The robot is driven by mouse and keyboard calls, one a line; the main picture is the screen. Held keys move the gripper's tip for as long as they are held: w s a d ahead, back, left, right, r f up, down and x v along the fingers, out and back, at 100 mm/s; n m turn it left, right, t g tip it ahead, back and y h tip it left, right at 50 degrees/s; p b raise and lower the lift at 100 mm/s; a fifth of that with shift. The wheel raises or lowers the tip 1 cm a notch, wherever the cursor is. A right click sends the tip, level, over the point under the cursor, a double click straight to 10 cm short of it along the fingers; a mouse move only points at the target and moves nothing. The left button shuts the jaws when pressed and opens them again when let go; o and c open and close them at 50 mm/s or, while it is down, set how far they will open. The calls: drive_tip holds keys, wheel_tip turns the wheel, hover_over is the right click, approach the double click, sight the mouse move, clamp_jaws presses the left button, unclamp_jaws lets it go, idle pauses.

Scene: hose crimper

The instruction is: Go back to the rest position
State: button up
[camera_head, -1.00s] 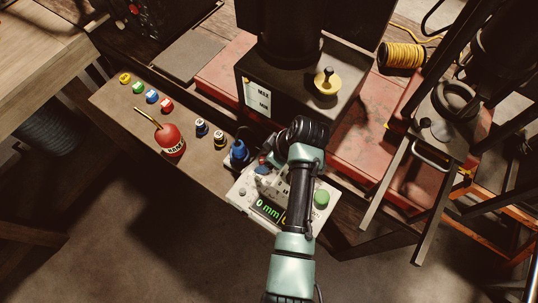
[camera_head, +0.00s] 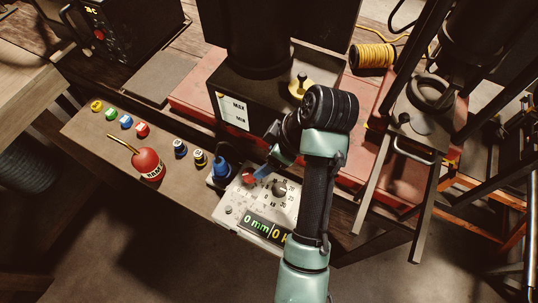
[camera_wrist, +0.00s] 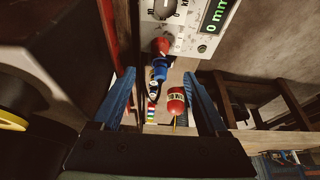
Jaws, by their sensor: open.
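My gripper (camera_wrist: 160,75) is open and empty in the wrist view, its two blue fingers spread apart. Between and beyond the fingers I see the red oil can (camera_wrist: 176,102), a blue object (camera_wrist: 159,70) and the red knob (camera_wrist: 161,46), all apart from the fingers. In the head view my arm reaches over the right part of the control box (camera_head: 232,215), with its display reading 0 mm.
The brown shelf (camera_head: 100,150) carries small coloured caps, the red oil can (camera_head: 148,164), two small bottles and the blue object (camera_head: 222,169). Behind stands the dark machine with a MAX/MIN label (camera_head: 233,112). A yellow hose spool (camera_head: 372,57) lies at the back right. The floor in front is clear.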

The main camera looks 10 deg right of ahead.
idle(0.5)
drive_tip(key=w+r+m+t+h, duration=0.25)
drive_tip(key=w+r+t, duration=0.35)
drive_tip(key=w+r, duration=0.4)
wheel_tip(320, 180, up, 19)
drive_tip(key=w+a+m+t+b, duration=0.15)
drive_tip(key=m+t, duration=0.25)
drive_tip(key=t, duration=0.4)
drive_tip(key=s+a+r+m+t, duration=0.1)
drive_tip(key=s+r+t, duration=0.2)
drive_tip(key=s+r, duration=0.2)
drive_tip(key=s+a+r+m+t+h, duration=0.1)
drive_tip(key=s+r+t, duration=0.3)
drive_tip(key=r, duration=0.8)
drive_tip(key=s+a+r+m+t+b, duration=0.1)
drive_tip(key=s+r+m+t, duration=0.1)
drive_tip(key=s+r, duration=0.4)
wheel_tip(320, 180, up, 2)
drive_tip(key=shift+s+a+r+t, duration=0.15)
drive_tip(key=shift+s+r+t, duration=0.15)
drive_tip(key=shift+t, duration=0.6)
drive_tip(key=shift+f+m, duration=0.1)
drive_tip(key=shift+m, duration=0.15)
